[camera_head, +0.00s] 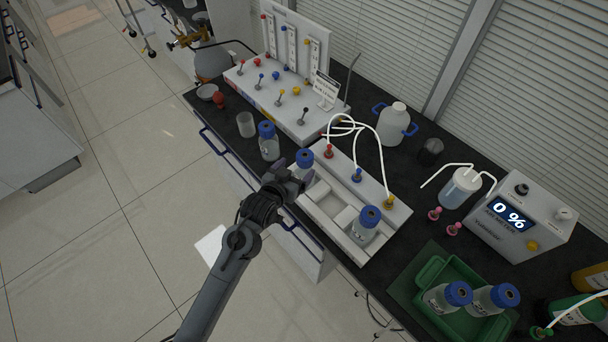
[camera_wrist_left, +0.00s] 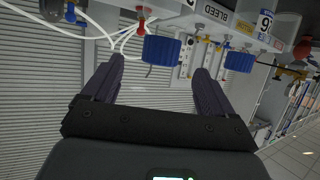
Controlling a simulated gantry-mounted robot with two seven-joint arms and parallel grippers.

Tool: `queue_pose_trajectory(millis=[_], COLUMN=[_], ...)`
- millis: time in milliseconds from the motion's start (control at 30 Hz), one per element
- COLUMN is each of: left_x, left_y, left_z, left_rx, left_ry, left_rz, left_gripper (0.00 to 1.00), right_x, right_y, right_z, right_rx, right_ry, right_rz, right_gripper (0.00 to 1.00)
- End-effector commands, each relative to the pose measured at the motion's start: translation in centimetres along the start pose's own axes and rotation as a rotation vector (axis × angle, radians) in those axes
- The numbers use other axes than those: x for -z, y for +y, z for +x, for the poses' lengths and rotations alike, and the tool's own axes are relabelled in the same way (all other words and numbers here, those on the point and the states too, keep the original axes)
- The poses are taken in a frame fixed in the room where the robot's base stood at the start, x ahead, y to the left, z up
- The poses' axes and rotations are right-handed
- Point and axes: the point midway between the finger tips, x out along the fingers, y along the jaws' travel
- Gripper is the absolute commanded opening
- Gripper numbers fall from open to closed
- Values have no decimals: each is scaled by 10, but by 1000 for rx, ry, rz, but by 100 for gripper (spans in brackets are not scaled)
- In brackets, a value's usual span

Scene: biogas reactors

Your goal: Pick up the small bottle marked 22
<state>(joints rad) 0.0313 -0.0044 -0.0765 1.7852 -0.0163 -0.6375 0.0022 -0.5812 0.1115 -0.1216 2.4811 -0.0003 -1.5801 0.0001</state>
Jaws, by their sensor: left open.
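Several small clear bottles with blue caps are in the head view, and I cannot surely read 22 on any. One bottle (camera_head: 304,160) stands at the far-left end of the white tray rack (camera_head: 322,193), right beside my left gripper (camera_head: 288,174). My left gripper is open. In the left wrist view, a blue cap (camera_wrist_left: 161,50) shows beyond and between its two fingers (camera_wrist_left: 158,68); contact is not visible. Another bottle (camera_head: 268,144) stands on the bench to the left, and one (camera_head: 366,226) in the rack's near right end. My right gripper is not in view.
A green crate (camera_head: 430,272) at lower right holds two more capped bottles. White tubes (camera_head: 345,128) arch over the rack's valves. A valve panel (camera_head: 290,100), a glass beaker (camera_head: 246,124) and a white jug (camera_head: 393,124) stand behind. A meter (camera_head: 520,215) reads 0 %.

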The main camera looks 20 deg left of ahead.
Motion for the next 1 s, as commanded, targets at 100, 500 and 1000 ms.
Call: queue_pose_trajectory(millis=[100,500,1000], left_x=[0,-2,-4], left_y=[0,-1,-2], left_z=[15,43,76], left_rx=[0,0,0], left_ry=[-1,-1,-1], left_rz=[0,0,0], left_gripper=[87,87,87], right_x=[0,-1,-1], right_y=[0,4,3], right_z=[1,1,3], right_rx=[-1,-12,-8], right_ry=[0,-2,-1], right_rz=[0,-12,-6], right_gripper=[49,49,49])
